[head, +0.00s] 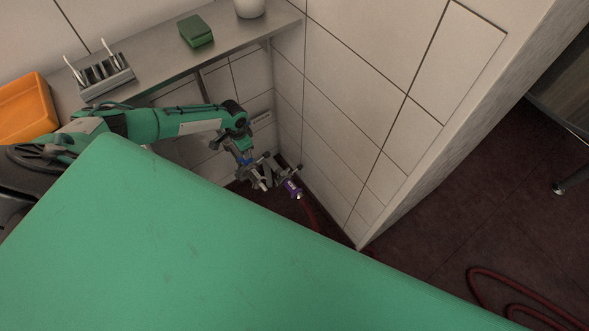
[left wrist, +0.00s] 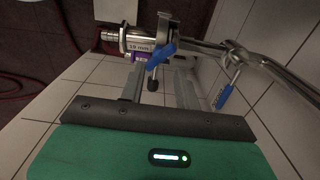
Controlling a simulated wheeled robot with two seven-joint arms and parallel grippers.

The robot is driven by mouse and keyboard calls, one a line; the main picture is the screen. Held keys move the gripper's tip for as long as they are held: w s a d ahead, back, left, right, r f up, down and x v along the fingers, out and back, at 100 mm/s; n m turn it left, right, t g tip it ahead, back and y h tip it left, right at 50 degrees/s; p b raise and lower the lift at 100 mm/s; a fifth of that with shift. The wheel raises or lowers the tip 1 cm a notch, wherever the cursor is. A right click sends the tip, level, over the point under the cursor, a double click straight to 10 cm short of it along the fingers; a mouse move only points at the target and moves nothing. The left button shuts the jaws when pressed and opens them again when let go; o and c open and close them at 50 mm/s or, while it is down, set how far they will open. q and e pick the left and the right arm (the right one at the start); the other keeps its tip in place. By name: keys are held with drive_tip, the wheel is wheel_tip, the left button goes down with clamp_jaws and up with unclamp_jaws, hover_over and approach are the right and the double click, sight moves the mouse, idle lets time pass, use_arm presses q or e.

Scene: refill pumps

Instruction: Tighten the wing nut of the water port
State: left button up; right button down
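My left gripper (head: 262,176) reaches down beside the tiled wall in the head view, at the metal fittings. In the left wrist view its two grey fingers (left wrist: 160,88) stand apart, with a small dark end of a fitting between or just beyond them. I cannot tell whether they touch it. The metal port coupling (left wrist: 138,43) carries a "19 mm" label and a purple band; its purple part (head: 292,188) also shows in the head view. A blue handle-like part (left wrist: 160,55) sits beside the coupling. I cannot clearly make out the wing nut. My right gripper is in neither view.
A metal pipe with a second blue handle (left wrist: 226,94) runs along the right of the wrist view. A red hose (head: 311,214) leads from the coupling. A steel shelf (head: 160,55) holds a green sponge (head: 195,31) and a rack (head: 104,77). The wall corner is close.

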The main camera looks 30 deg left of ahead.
use_arm(q)
wheel_tip(320, 180, up, 9)
drive_tip(key=p, duration=0.4)
drive_tip(key=s+d+m+h, duration=0.1)
drive_tip(key=s+d, duration=0.2)
drive_tip(key=d, duration=0.5)
drive_tip(key=s+d+r, duration=0.1)
drive_tip(key=s+d, duration=0.3)
drive_tip(key=d, duration=0.5)
drive_tip(key=s+d+r+m+t+h, duration=0.1)
drive_tip(key=s+d, duration=0.2)
drive_tip(key=d, duration=0.5)
drive_tip(key=shift+s+d+m+h, duration=0.3)
drive_tip(key=shift+s+d, duration=0.05)
drive_tip(key=shift+d, duration=0.05)
drive_tip(key=shift+r, duration=0.1)
